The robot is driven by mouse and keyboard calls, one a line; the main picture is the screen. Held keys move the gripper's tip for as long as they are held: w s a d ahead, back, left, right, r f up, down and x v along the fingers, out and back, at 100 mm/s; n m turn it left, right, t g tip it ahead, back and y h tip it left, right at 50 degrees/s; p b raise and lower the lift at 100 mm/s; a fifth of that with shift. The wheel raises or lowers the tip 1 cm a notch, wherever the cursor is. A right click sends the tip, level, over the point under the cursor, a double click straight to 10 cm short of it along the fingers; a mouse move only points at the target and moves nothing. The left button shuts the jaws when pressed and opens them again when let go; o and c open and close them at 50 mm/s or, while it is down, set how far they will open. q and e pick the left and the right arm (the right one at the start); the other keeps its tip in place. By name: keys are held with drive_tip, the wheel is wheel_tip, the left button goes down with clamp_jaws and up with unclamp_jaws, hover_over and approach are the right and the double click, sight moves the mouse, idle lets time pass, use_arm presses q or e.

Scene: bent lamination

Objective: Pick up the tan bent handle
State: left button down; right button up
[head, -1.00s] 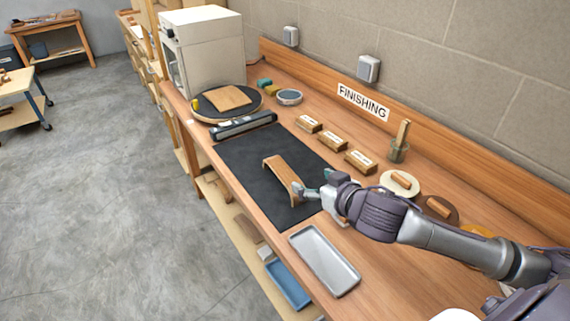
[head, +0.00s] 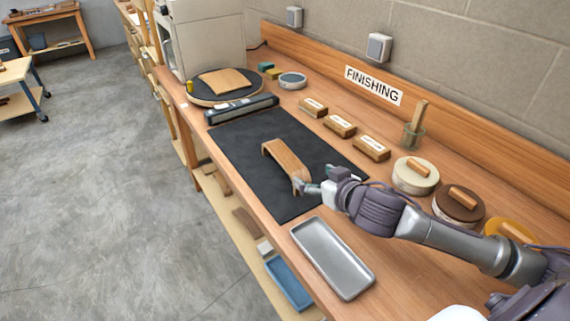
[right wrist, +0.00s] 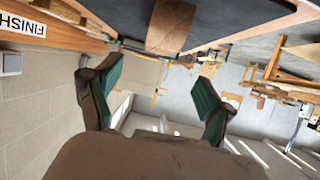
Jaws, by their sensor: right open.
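The tan bent handle (head: 287,161) stands like a low arch on the black mat (head: 247,142), its near end toward my right gripper. My right gripper (head: 309,187) is beside that near end in the head view, low over the mat; whether it touches the handle I cannot tell. In the right wrist view the two green-padded fingers (right wrist: 155,77) are spread wide, with nothing between them. The handle (right wrist: 172,27) shows beyond the fingertips at the top of that view, partly cut off by the frame. My left gripper is not in view.
A metal tray (head: 331,257) lies in front of the mat. A black bar (head: 242,108) and a turntable (head: 198,97) stand beyond the mat.

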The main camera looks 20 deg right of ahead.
sight(290, 165)
drive_tip(key=p+x, duration=0.1)
drive_tip(key=x, duration=0.5)
drive_tip(key=shift+w, duration=0.35)
drive_tip(key=shift+x, duration=0.8)
drive_tip(key=x, duration=0.2)
drive_tip(key=p+x, duration=0.1)
drive_tip(key=x, duration=0.1)
drive_tip(key=shift+w+a+f, duration=0.1)
drive_tip(key=shift+w+f, duration=0.1)
drive_tip(key=shift+f, duration=0.25)
drive_tip(key=c, duration=1)
